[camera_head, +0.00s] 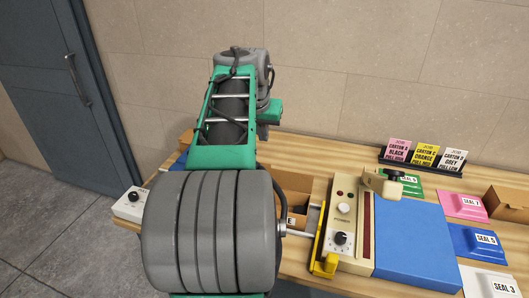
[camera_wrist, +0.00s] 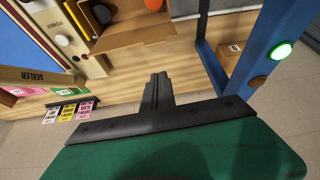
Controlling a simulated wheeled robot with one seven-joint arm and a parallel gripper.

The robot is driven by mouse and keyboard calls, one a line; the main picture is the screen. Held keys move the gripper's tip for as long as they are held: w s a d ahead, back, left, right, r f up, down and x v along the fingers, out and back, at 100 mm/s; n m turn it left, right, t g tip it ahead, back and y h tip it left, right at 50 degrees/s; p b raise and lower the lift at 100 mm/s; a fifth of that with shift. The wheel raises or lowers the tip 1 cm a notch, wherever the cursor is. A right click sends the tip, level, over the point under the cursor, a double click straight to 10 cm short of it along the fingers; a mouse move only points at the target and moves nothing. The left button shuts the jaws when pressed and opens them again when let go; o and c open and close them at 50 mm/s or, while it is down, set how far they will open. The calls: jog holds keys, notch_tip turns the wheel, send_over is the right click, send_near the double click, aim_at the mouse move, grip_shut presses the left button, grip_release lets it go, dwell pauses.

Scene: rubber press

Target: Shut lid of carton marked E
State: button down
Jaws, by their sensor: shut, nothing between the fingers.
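An open cardboard carton (camera_wrist: 130,32) shows at the top of the wrist view, with an orange round item (camera_wrist: 154,4) and a dark item by it. A small brown box with a white label (camera_wrist: 231,48) lies to its right; its letter is too small to read. In the head view an open carton (camera_head: 294,184) stands partly behind my arm.
A cream sealer (camera_head: 343,215) with knobs and a blue platform (camera_head: 415,245) stand right of my arm. Coloured seal cards and a card rack (camera_head: 420,162) lie beyond. A blue post with a lit green button (camera_wrist: 280,50) stands at right in the wrist view.

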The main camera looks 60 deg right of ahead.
jog(key=p, duration=0.3)
send_over(265, 168)
jog(key=d, duration=0.3)
notch_tip(265, 168, down, 8)
jog(key=shift+w+a, duration=0.2)
jog(key=shift+a, duration=0.95)
jog(key=shift+a+f, duration=0.15)
jog(key=shift+f, duration=0.05)
jog(key=shift+s+f+b, duration=0.1)
jog(key=shift+f+b, duration=0.1)
jog(key=shift+b, duration=0.15)
